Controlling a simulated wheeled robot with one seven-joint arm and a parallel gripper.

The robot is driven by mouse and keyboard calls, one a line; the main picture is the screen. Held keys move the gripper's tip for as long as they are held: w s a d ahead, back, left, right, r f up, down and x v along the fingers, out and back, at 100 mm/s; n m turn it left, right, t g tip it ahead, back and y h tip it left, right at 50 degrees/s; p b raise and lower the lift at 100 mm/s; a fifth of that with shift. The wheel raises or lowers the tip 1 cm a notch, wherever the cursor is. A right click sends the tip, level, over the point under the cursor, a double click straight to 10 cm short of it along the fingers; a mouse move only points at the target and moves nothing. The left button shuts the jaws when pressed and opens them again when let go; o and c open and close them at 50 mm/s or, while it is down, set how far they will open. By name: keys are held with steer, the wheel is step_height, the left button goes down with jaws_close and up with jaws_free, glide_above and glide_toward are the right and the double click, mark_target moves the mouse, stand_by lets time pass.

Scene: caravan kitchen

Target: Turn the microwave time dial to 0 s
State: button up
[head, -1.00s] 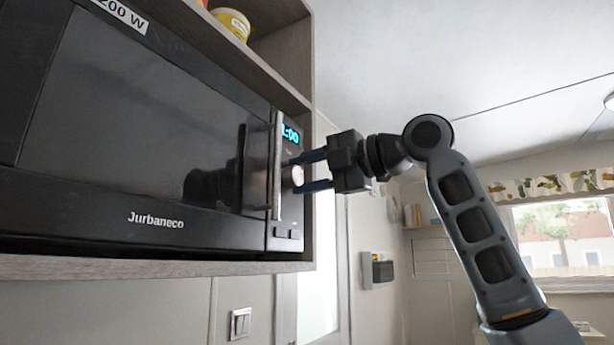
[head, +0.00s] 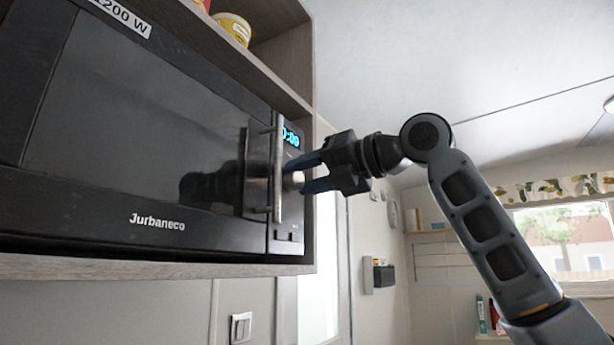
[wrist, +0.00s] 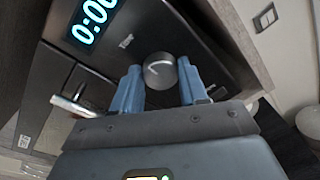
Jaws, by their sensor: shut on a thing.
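The black microwave (head: 110,150) sits in a wooden cabinet at the left of the head view. Its blue display (head: 290,138) appears to read 0:00, and the display also shows in the wrist view (wrist: 93,18). The round silver time dial (wrist: 160,70) is below the display, partly hidden by my fingers in the head view. My gripper (head: 303,173) has its two blue fingers on either side of the dial and is shut on it. The gripper looks tilted about the dial's axis.
The vertical door handle (head: 277,172) stands out just left of the dial, close to my fingertips. Small buttons (head: 285,235) are below the dial. The cabinet's side wall (head: 309,230) is just to the right. A yellow tub (head: 233,27) is on the shelf above.

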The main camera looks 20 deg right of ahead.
steer(key=shift+f+n, duration=0.1)
steer(key=shift+n, duration=0.2)
stand_by(0.4)
steer(key=o, duration=1)
steer(key=shift+o, duration=0.2)
steer(key=b+v, duration=0.1)
steer(key=v, duration=0.6)
steer(key=shift+s+d, duration=0.2)
steer(key=shift+s, duration=0.15)
